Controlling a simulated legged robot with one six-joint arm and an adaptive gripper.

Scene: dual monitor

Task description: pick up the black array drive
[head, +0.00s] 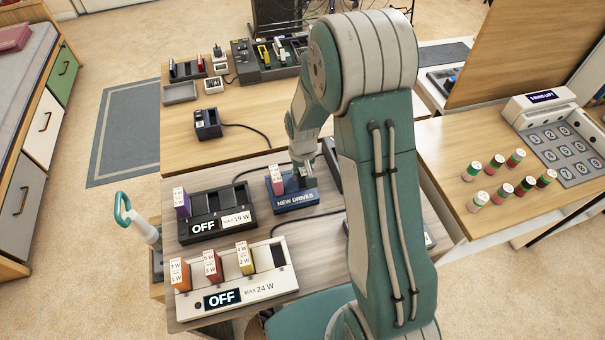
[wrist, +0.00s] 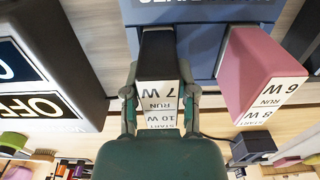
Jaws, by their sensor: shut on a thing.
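The black drive (wrist: 157,55) shows in the wrist view, with a white label reading 7 W RUN and 10 W START. Its far end meets the blue NEW DRIVES tray (wrist: 198,45); I cannot tell whether it is lifted at all. My gripper (wrist: 159,97) is shut on the drive, one finger on each side of its labelled end. In the head view my gripper (head: 303,174) is over the right part of the blue tray (head: 296,198), and mostly hides the drive.
A pink-red drive (wrist: 245,70) stands in the tray close beside the black one. A black dock (head: 236,218) marked OFF, MAX 19 W holds a purple drive (head: 182,203). A white dock (head: 262,293) marked OFF, MAX 24 W holds several drives and has an empty dark slot at right.

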